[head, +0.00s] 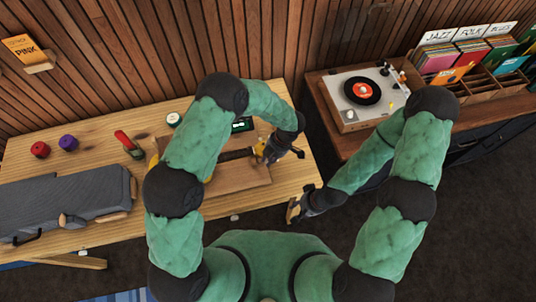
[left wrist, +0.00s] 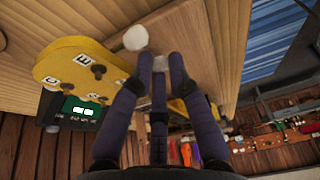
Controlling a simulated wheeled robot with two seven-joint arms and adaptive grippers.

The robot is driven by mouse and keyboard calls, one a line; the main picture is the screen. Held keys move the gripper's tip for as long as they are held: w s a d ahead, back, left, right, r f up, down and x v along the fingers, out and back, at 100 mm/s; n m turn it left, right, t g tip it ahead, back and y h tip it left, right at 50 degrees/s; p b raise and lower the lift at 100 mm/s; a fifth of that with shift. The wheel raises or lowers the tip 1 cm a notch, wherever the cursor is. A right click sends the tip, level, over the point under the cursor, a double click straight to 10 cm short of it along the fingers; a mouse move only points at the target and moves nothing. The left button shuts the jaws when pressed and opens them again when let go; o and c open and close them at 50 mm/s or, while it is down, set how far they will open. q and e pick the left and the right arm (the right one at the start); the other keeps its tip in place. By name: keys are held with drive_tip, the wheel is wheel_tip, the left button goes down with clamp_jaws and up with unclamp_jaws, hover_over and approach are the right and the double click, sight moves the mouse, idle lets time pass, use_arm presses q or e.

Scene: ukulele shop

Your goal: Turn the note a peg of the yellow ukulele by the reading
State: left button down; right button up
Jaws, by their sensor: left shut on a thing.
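The yellow ukulele lies on a brown board, its dark neck (head: 236,155) running to the yellow headstock (head: 259,147); my left arm covers most of its body. In the left wrist view the headstock (left wrist: 72,64) shows the letters C and E. One white peg knob (left wrist: 135,37) stands clear beside my fingers. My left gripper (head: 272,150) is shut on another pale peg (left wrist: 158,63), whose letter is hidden. A tuner (head: 243,125) lies beyond the headstock; its green screen (left wrist: 82,109) is lit but unreadable. My right gripper (head: 293,210) hangs off the table's front edge; its opening is unclear.
The wooden table (head: 105,140) holds a grey case (head: 60,200), red (head: 40,149) and purple (head: 68,142) round items and a red-handled tool (head: 125,140). A record player (head: 362,95) stands on a separate cabinet at right. Floor between them is clear.

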use_arm(q)
drive_tip(key=shift+d+g+y+p, duration=0.15)
drive_tip(key=shift+g+y+p, duration=0.15)
drive_tip(key=shift+y+p, duration=0.35)
drive_tip(key=shift+y, duration=0.25)
drive_tip(key=c, duration=1.5)
unclamp_jaws()
drive_tip(key=shift+o, duration=0.2)
drive_tip(key=v, duration=1.2)
drive_tip(key=shift+w, duration=0.15)
